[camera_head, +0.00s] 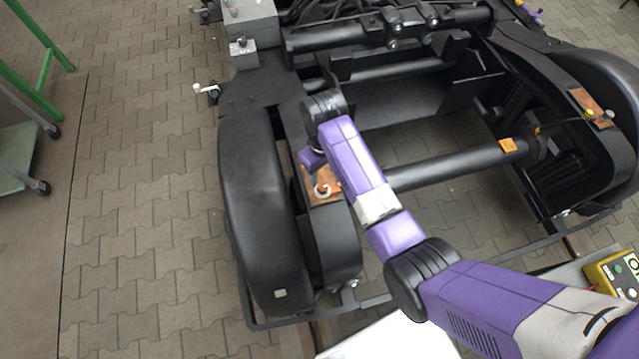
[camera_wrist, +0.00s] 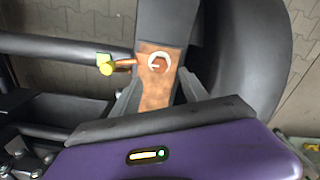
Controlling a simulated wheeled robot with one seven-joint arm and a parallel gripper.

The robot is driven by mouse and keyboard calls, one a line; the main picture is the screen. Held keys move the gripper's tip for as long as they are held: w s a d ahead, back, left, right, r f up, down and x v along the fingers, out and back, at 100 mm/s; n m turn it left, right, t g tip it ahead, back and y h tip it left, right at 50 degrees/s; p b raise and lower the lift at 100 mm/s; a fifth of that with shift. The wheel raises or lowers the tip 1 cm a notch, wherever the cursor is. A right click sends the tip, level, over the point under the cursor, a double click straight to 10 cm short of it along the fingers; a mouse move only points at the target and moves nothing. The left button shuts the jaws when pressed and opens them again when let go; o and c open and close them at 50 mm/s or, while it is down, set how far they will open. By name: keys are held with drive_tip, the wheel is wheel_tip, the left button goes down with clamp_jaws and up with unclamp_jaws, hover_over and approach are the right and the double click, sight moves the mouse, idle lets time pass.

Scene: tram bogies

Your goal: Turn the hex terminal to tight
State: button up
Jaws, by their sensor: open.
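The hex terminal (camera_wrist: 159,62) shows in the wrist view as a copper-coloured hex with a pale ring around it, on a copper plate (camera_wrist: 156,98). The terminal also shows in the head view (camera_head: 322,188), on the plate atop the left black frame. My gripper (camera_wrist: 160,76) is open, its two grey fingers either side of the plate in the wrist view, with the terminal just beyond the tips. Whether the fingers touch anything I cannot tell. In the head view the fingers are hidden behind my wrist.
A yellow-green knob (camera_wrist: 105,66) on a copper stub sits just left of the terminal in the wrist view. A black cross tube (camera_head: 455,165) runs right from the left frame. A green-framed trolley (camera_head: 22,150) stands at far left, with clear paving (camera_head: 140,200) between.

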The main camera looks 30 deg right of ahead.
sight(323, 187)
wheel_tip(323, 187, down, 8)
drive_tip(key=shift+r, duration=0.2)
idle(0.3)
clamp_jaws()
